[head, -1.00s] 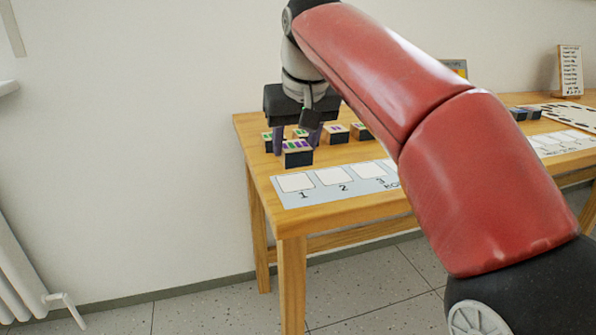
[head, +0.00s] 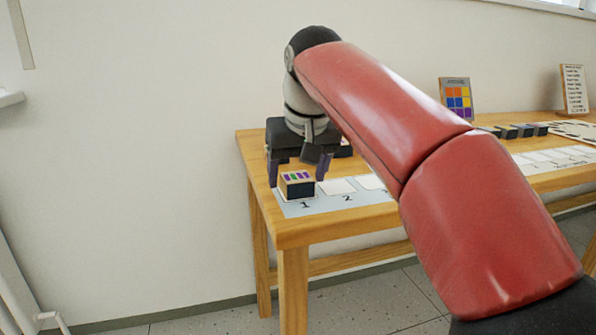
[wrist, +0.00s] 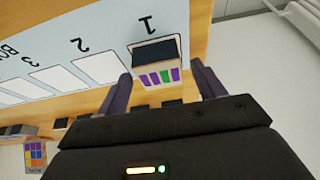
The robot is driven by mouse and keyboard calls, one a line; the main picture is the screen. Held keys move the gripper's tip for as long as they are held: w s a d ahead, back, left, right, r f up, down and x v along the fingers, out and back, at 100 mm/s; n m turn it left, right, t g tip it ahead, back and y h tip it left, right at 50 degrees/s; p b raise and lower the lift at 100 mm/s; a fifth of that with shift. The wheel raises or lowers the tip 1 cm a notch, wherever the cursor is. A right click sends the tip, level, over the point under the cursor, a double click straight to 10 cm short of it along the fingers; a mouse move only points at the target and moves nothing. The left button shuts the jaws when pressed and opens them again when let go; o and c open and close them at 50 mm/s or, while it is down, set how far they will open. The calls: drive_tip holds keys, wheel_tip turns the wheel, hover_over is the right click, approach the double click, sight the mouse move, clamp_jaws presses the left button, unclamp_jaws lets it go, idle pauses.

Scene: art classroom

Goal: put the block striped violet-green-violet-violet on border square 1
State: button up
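The block striped violet-green-violet-violet (head: 296,186) stands upright on border square 1, with its dark face toward the front. In the wrist view the same block (wrist: 158,76) covers most of the square, and a white rim of square 1 (wrist: 133,44) shows beside it. My gripper (head: 299,172) is just behind and above the block. Its two fingers are spread wide, one on each side, and in the wrist view (wrist: 163,84) gaps show between them and the block. Nothing is held.
Empty squares 2 (head: 336,187) and 3 (head: 371,182) lie to the right on the border strip. Other blocks behind are mostly hidden by my gripper. Dark blocks (head: 522,131) and a colour-grid card (head: 456,97) stand farther right. The table's left edge is close.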

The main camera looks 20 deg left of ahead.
drive_tip(key=shift+s+r, duration=0.1)
drive_tip(key=shift+r, duration=0.4)
drive_tip(key=p+v, duration=0.5)
drive_tip(key=v, duration=0.6)
drive_tip(key=shift+r, duration=0.15)
drive_tip(key=shift+d, duration=0.1)
